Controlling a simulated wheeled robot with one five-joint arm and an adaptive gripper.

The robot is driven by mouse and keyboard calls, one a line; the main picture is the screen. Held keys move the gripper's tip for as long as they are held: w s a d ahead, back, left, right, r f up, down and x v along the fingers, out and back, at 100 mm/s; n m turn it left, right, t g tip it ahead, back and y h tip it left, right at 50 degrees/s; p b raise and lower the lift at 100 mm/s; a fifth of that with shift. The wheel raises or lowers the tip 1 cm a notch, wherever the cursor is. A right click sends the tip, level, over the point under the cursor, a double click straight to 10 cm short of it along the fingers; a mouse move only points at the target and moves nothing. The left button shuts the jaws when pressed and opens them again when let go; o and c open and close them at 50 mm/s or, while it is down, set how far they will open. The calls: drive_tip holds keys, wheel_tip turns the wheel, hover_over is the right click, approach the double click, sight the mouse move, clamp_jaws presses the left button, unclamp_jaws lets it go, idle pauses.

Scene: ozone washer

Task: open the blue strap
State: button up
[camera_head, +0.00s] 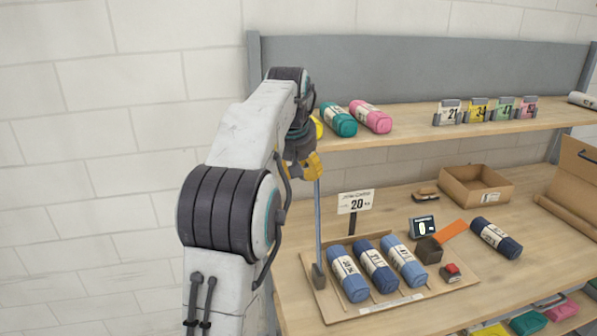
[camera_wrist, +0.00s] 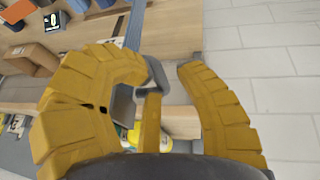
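Three blue rolls with pale paper bands, left (camera_head: 348,273), middle (camera_head: 376,267) and right (camera_head: 404,260), lie side by side on a low tray (camera_head: 325,301). In the wrist view the thick yellow fingers (camera_wrist: 170,66) are apart. A grey piece (camera_wrist: 156,75) is beside the left finger, with a gap to the right finger.
A dark navy roll (camera_head: 496,238), a small display (camera_head: 423,227) and an open box (camera_head: 475,186) are on the lower shelf. A price sign (camera_head: 356,202) stands behind the tray. Teal (camera_head: 338,119) and pink (camera_head: 371,116) rolls lie on the upper shelf (camera_head: 410,118) near my arm.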

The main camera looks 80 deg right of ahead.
drive_tip(key=shift+s+a+f+y, duration=0.15)
drive_tip(key=shift+f+y, duration=0.15)
drive_tip(key=shift+f, duration=0.45)
drive_tip(key=v, duration=1.3)
drive_tip(key=shift+r, duration=0.15)
